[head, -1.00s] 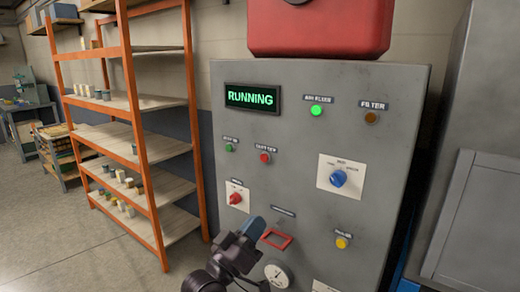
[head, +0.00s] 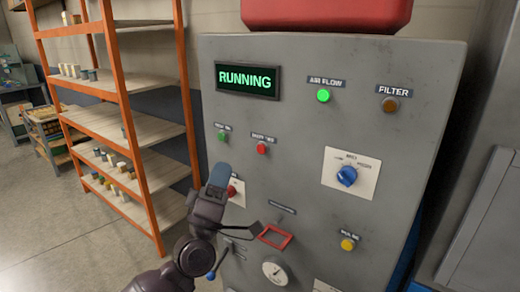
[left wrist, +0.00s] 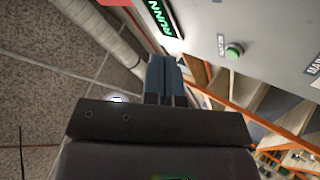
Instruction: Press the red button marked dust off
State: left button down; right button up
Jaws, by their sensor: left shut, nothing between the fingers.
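The red button (head: 262,148) sits on the grey control panel (head: 300,180), under a small label too blurred to read surely. A green button (head: 223,136) is to its left, and a green button also shows in the left wrist view (left wrist: 234,50). My left gripper (head: 218,174) is shut and empty, pointing up in front of the panel, below and left of the red button and apart from it in the picture. Its closed fingers show in the left wrist view (left wrist: 165,78), where I cannot find the red button. My right gripper is not in view.
The display (head: 247,79) reads RUNNING and the air flow lamp (head: 323,95) glows green. A red knob (head: 232,188) is partly hidden behind my left gripper. A blue selector (head: 347,176), a yellow button (head: 348,244) and a gauge (head: 275,272) surround. Orange shelving (head: 128,130) stands left.

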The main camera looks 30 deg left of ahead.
aim_at(261, 149)
pick_arm(q)
jog(key=shift+w, duration=0.1)
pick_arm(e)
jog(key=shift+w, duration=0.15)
pick_arm(q)
jog(key=shift+w+d+b, duration=0.2)
jog(key=shift+w+b, duration=0.1)
jog(key=shift+w, duration=1.85)
jog(key=shift+w+d+b, duration=0.15)
jog(key=shift+w+b, duration=0.1)
jog(key=shift+w, duration=1.9)
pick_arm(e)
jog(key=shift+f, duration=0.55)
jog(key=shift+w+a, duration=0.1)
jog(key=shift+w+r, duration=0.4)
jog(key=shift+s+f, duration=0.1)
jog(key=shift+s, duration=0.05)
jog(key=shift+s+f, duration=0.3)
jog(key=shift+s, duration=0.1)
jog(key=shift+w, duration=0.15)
